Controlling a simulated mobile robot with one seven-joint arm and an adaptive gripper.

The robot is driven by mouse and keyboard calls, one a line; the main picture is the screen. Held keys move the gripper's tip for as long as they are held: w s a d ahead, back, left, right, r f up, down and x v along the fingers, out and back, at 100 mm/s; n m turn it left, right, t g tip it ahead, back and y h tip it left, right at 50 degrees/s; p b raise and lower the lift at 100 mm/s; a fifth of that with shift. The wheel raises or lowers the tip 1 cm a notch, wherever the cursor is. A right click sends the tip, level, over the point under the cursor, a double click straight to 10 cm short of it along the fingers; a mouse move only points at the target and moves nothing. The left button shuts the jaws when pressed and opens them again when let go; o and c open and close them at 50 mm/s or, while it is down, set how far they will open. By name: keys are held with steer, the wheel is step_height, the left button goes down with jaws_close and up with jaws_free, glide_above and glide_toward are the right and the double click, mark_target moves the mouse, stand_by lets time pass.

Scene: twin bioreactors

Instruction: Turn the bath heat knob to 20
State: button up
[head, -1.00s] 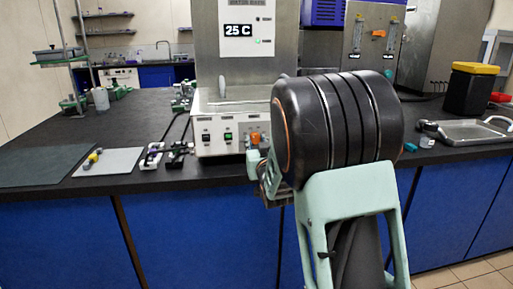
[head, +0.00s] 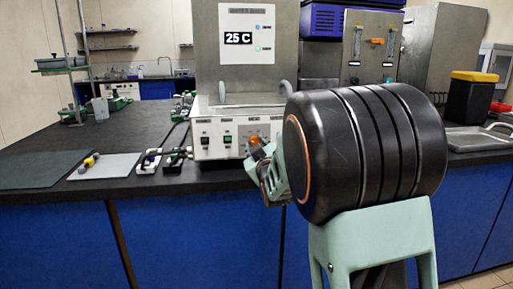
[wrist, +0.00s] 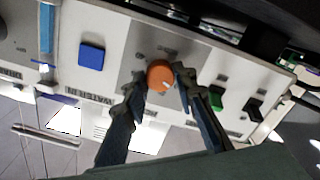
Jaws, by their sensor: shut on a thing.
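The orange bath heat knob (wrist: 158,72) sits on the pale control panel, and a small white mark shows at its lower right in the wrist view. My gripper (wrist: 161,78) has one finger on each side of the knob and is shut on it. In the head view the knob (head: 254,141) shows just above my gripper (head: 264,160), at the right of the bath's front panel (head: 215,152). The bath's display (head: 238,38) reads 25 C. The scale around the knob is too small to read.
A green switch (wrist: 217,98) and a black switch (wrist: 255,109) lie right of the knob in the wrist view; a blue square button (wrist: 91,56) lies left. A grey mat (head: 105,166) is on the bench at left. A metal tray (head: 478,139) is at right.

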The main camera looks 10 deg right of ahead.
stand_by(0.3)
steer(key=o, duration=1.2)
steer(key=shift+c, duration=0.2)
steer(key=s, duration=1.2)
